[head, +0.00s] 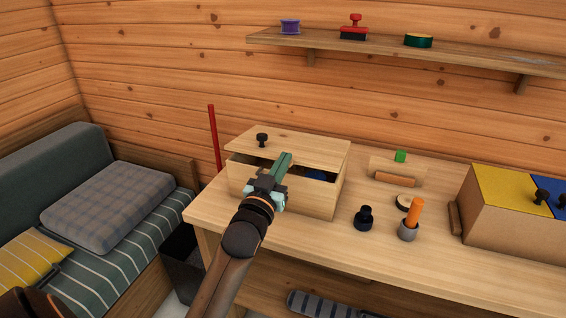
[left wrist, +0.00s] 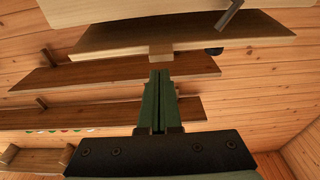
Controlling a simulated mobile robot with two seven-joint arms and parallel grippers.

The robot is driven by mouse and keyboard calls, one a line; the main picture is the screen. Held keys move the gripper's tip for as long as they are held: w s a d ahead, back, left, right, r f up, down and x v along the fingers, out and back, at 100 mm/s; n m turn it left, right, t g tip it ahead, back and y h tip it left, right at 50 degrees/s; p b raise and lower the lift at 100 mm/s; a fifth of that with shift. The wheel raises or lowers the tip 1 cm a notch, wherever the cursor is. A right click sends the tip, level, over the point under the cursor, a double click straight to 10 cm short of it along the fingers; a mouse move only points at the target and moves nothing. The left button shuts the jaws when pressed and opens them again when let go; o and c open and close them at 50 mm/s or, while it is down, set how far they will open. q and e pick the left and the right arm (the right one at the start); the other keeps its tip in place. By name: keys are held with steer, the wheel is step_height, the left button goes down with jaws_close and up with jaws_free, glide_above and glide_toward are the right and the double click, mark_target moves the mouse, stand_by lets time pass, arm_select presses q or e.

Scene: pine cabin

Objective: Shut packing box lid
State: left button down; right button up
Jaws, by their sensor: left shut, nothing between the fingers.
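The packing box (head: 313,198) is a pale wooden box on the table. Its flat wooden lid (head: 312,147) has a black knob (head: 262,139) and sits raised above the front wall, leaving a dark gap. Something blue (head: 316,174) shows inside through the gap. My left gripper (head: 286,160) is shut and empty, its greenish fingers in front of the gap, overlapping the lid's front edge in the head view; I cannot tell if they touch it. In the left wrist view the shut fingers (left wrist: 157,98) point toward wooden boards. My right gripper is not in view.
On the table (head: 289,236) to the right are a black knobbed piece (head: 364,217), an orange stick in a grey cup (head: 409,229), a small wooden holder (head: 398,170) and a box with yellow and blue lids (head: 510,231). A shelf (head: 400,50) hangs behind.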

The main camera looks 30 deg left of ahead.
arm_select(q)
steer(key=f+b, duration=0.2)
steer(key=shift+s+b, duration=0.1)
steer(key=shift+b, duration=0.2)
steer(key=f+b, duration=0.1)
steer(key=f+t+b, duration=0.1)
steer(key=shift+s+f+b, duration=0.2)
steer(key=shift+f+b, duration=0.05)
steer(key=shift+b, duration=0.1)
steer(key=shift+f, duration=0.4)
steer(key=shift+s+d, duration=0.1)
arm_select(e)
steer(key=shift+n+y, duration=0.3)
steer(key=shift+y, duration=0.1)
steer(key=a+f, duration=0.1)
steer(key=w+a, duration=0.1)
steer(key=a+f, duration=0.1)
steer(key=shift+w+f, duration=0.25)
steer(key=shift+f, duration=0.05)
